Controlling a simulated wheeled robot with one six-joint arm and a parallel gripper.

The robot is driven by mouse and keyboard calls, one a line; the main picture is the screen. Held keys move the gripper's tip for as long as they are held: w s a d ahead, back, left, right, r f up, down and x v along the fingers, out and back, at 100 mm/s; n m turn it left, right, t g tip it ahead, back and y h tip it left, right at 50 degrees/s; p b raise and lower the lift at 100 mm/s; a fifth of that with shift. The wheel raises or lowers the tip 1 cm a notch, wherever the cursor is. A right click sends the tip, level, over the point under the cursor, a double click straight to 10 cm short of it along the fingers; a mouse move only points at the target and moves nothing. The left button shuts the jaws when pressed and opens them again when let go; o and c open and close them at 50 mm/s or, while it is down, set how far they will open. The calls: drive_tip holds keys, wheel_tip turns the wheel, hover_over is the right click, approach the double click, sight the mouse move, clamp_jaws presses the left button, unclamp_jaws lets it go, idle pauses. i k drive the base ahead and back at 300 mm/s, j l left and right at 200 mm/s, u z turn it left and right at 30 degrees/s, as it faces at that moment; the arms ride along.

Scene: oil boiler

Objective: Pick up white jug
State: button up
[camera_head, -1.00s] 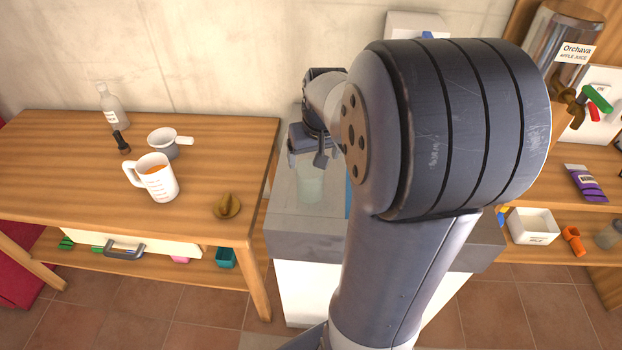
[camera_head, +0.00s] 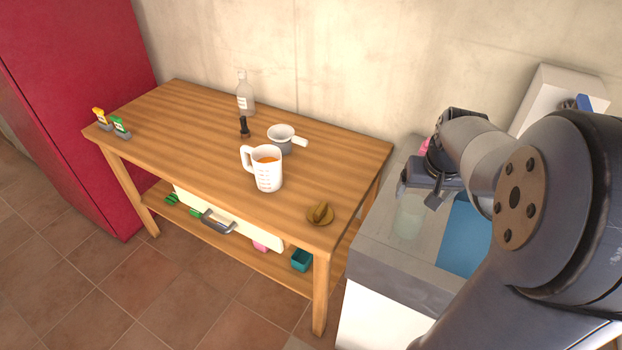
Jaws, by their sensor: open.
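The white jug (camera_head: 268,174) stands upright on the wooden table (camera_head: 190,113). It has measuring marks, a handle on its left side and orange contents showing at the top. My gripper (camera_head: 431,192) is open, to the right of the table, above the grey counter. It is well apart from the jug. No object shows between its fingers, though part of the gripper is hidden by its own body.
A grey pot (camera_head: 281,137) with a white handle stands just behind the jug. A clear bottle (camera_head: 245,97) and a small black item (camera_head: 244,128) are farther back. A brown knob-like piece (camera_head: 320,214) lies at the front right. A red cabinet (camera_head: 75,80) stands left.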

sight(266, 159)
drive_tip(key=i+j, duration=0.25)
drive_tip(key=j, duration=0.15)
drive_tip(key=i+j, duration=0.25)
drive_tip(key=j, duration=0.15)
drive_tip(key=i+j, duration=0.25)
drive_tip(key=j, duration=0.15)
drive_tip(key=i+j, duration=0.25)
drive_tip(key=j, duration=0.15)
drive_tip(key=i+j, duration=0.25)
drive_tip(key=j, duration=0.15)
